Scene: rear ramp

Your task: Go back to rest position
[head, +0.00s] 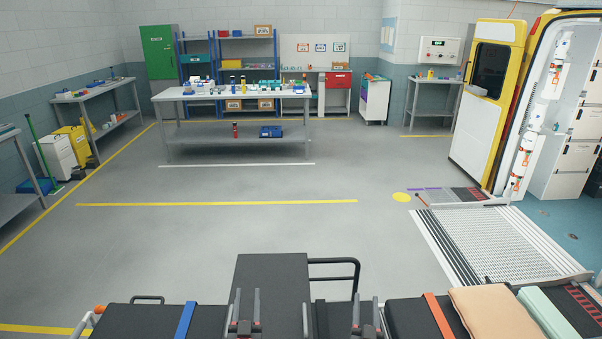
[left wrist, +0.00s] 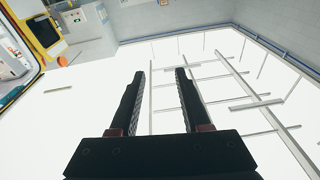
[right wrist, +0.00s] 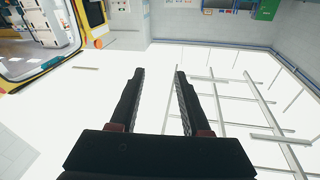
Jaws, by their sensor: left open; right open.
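My left gripper (head: 247,303) shows at the bottom of the head view, with two upright dark fingers spread apart. In the left wrist view its fingers (left wrist: 160,72) are apart, with nothing between them. My right gripper (head: 365,308) stands to its right, also pointing up. The right wrist view shows its fingers (right wrist: 155,74) apart and empty. Both wrist views look up towards the bright ceiling and upper walls. In the head view both grippers appear in front of a black stretcher (head: 272,270); whether they touch it cannot be told.
The stretcher carries a blue strap (head: 186,320), an orange strap (head: 438,315), a peach pillow (head: 485,310) and a pale green folded item (head: 548,313). A metal ramp (head: 495,245) leads to the ambulance (head: 490,90) at right. A workbench (head: 232,95) stands at the back. The mid floor is clear.

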